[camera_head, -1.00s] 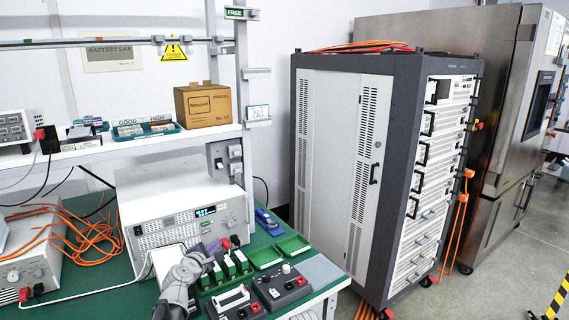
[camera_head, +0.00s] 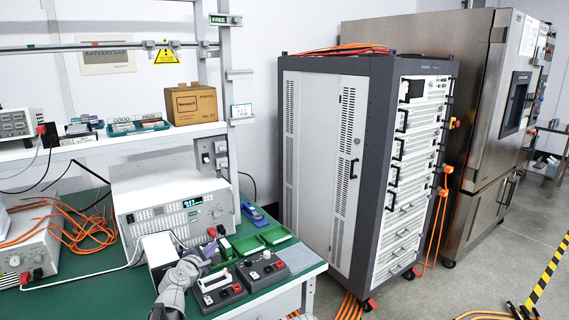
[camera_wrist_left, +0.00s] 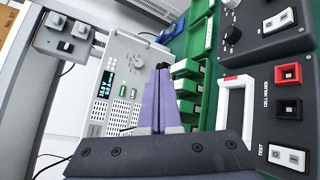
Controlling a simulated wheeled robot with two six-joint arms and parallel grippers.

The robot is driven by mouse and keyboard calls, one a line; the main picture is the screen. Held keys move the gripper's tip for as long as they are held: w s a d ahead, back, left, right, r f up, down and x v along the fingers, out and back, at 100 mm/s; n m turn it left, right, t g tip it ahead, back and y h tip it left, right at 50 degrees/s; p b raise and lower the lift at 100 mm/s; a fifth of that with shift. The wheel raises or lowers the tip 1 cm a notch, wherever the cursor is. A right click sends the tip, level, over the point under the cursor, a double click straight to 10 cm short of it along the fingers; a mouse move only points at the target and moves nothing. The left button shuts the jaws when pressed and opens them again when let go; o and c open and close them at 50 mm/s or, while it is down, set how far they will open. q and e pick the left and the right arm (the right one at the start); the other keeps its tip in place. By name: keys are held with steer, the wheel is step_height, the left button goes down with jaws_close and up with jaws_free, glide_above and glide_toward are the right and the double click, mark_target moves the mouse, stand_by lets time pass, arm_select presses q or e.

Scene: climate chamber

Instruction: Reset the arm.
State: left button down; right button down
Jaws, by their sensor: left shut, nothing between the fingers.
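My left arm comes in from the bottom left in the head view, over the green bench. Its gripper (camera_head: 212,250) is small there, near the green trays and the white instrument. In the left wrist view the two purple fingers (camera_wrist_left: 158,102) lie together, shut with nothing between them. They point toward the white instrument (camera_wrist_left: 122,85) and the green trays (camera_wrist_left: 192,75). Whether the fingertips touch anything below I cannot tell. My right gripper is not in view.
On the bench (camera_head: 85,288) stand the white instrument (camera_head: 178,205), green trays (camera_head: 272,236) and dark test boxes (camera_head: 262,268). A shelf above carries a cardboard box (camera_head: 190,104). A rack cabinet (camera_head: 325,160) and a steel chamber (camera_head: 480,140) stand right. Floor at far right is partly open.

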arm_select(q)
steer(key=s+d+f+m+g+h, duration=0.1)
steer(key=d+m, duration=0.1)
steer(key=d, duration=0.1)
steer(key=s+d+f+m+g, duration=0.1)
steer(key=s+d+f+m, duration=0.1)
steer(key=d, duration=0.1)
steer(key=s+d+f+m+g+h, duration=0.1)
steer(key=s+d+m, duration=0.1)
steer(key=d, duration=0.2)
steer(key=shift+f+m+h, duration=0.25)
steer(key=shift+m+h, duration=0.05)
steer(key=s+d+f+m+g+y, duration=0.1)
steer(key=s+d+f+m+g, duration=0.4)
steer(key=s, duration=0.3)
steer(key=s+d+f+m+g, duration=0.3)
steer(key=s+d+f+m, duration=0.2)
steer(key=s+m, duration=0.25)
steer(key=s+a+f+m+g+y, duration=0.25)
steer(key=s+m+g+y, duration=0.35)
steer(key=s, duration=0.8)
step_height(320, 180, up, 17)
steer(key=m+t+p, duration=0.1)
steer(key=p, duration=1.5)
steer(key=shift+a+t+h+p, duration=0.25)
steer(key=shift+t+h+p, duration=0.05)
steer(key=shift+p, duration=0.05)
steer(key=shift+f, duration=0.15)
